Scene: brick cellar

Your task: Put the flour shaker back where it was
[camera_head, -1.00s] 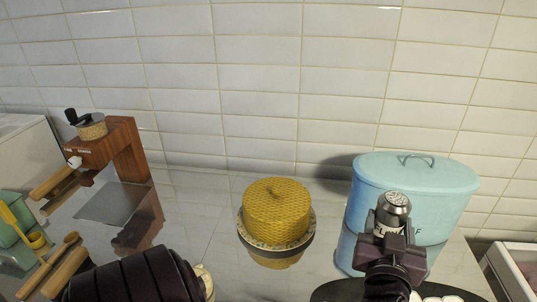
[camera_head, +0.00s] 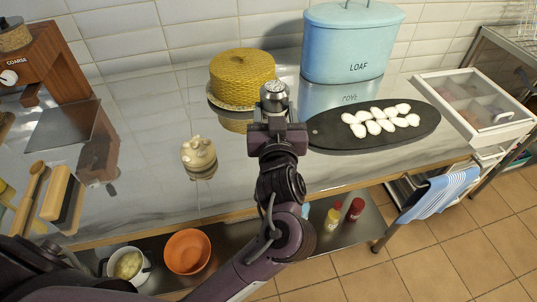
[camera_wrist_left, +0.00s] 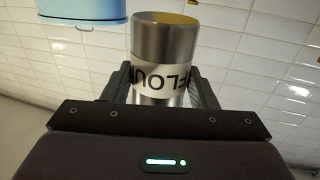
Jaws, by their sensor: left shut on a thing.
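The flour shaker (camera_head: 274,93) is a silver metal cylinder with a perforated top, upright in the head view. My left gripper (camera_head: 276,122) is shut on it, its fingers on either side of the body. In the left wrist view the shaker (camera_wrist_left: 164,50) fills the middle between both fingers, and its white FLOUR label reads upside down. In the head view it appears in front of the yellow woven-pattern cake-shaped thing and above the counter (camera_head: 235,185). I cannot tell its exact height. Its lower part is hidden by the gripper. My right gripper is not in view.
A blue LOAF bin (camera_head: 340,50) stands behind, right of the yellow thing (camera_head: 238,75). A dark board (camera_head: 335,137) with several white pieces lies right. A cream knobbly object (camera_head: 198,155) stands left on the counter. Bare counter lies around it. A wooden grinder (camera_head: 50,60) stands far left.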

